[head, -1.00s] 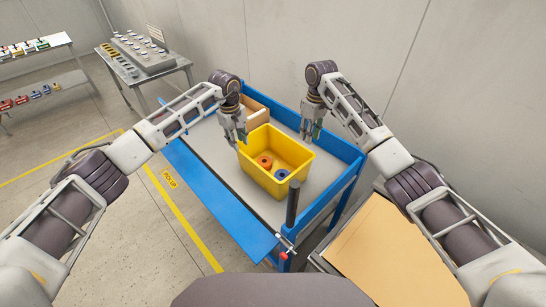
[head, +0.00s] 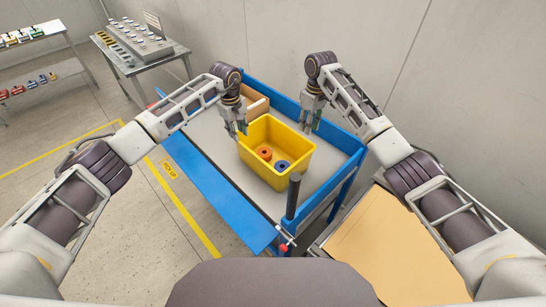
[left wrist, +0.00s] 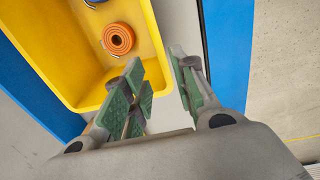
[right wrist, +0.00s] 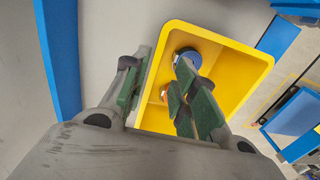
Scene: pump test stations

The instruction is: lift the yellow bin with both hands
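The yellow bin (head: 281,179) stands on a blue-edged cart with a grey top, holding an orange ring-like part (head: 264,153) and a blue one (head: 282,165). My left gripper (head: 238,130) is open at the bin's left rim. In the left wrist view its fingers (left wrist: 162,85) are spread, one over the bin's inside and one over the grey top. My right gripper (head: 311,125) is open by the bin's right rim. In the right wrist view its fingers (right wrist: 163,90) lie either side of the rim. I see no clear grip; contact cannot be told.
The cart has a raised blue edge (head: 340,140) behind and right of the bin, and a dark post (head: 292,196) at its near corner. A tan-topped table (head: 385,245) is at right. Cart top left of the bin is clear. A metal bench (head: 150,62) stands back left.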

